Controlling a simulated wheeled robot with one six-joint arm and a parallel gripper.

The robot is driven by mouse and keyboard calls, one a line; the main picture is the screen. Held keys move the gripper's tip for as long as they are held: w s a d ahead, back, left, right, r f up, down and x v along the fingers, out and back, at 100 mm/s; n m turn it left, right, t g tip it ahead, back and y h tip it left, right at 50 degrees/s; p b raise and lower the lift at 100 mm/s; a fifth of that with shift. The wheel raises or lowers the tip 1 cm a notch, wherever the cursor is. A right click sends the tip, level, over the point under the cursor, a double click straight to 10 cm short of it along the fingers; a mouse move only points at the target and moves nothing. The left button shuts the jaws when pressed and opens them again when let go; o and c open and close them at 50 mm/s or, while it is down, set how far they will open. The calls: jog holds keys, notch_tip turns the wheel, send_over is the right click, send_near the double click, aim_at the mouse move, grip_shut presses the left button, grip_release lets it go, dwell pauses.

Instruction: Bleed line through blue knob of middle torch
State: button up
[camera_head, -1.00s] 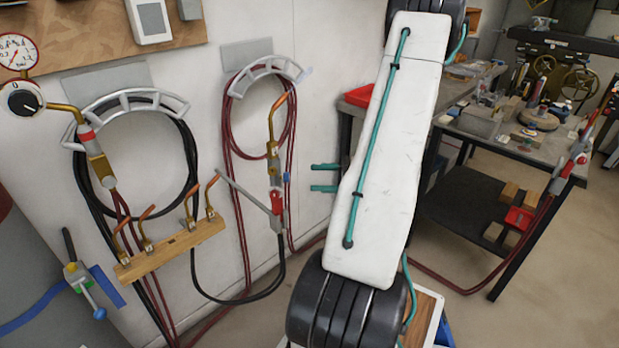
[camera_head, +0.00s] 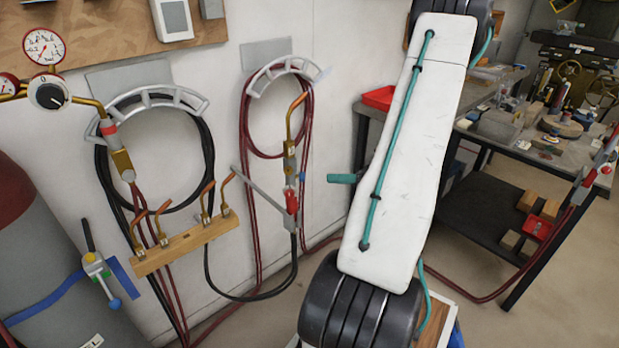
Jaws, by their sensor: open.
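The middle torch (camera_head: 290,160) hangs upright on the wall, with a copper tip at the top and red hoses around it. A small blue knob (camera_head: 302,177) shows on its right side, and a red part (camera_head: 291,201) sits below. My gripper (camera_head: 336,178) shows as teal finger ends left of my white arm, to the right of the blue knob at about its height. A gap shows between them; depth is hard to judge. The fingers are open and empty, but overlap in this view, so only one shows clearly. My arm hides the rest of the gripper.
A left torch (camera_head: 119,155) hangs by black hose; another torch (camera_head: 598,165) is at the right bench. A wooden rack (camera_head: 187,248) of copper tips and a grey cylinder (camera_head: 45,250) stand left. The cluttered bench (camera_head: 590,178) is right. A grey lever (camera_head: 262,193) lies left of the middle torch.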

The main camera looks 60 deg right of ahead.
aim_at(301, 177)
jog(key=w+a+m, duration=0.1)
jog(key=w+a, duration=0.3)
jog(key=w, duration=0.2)
jog(key=shift+w, duration=0.4)
jog(key=c, duration=1)
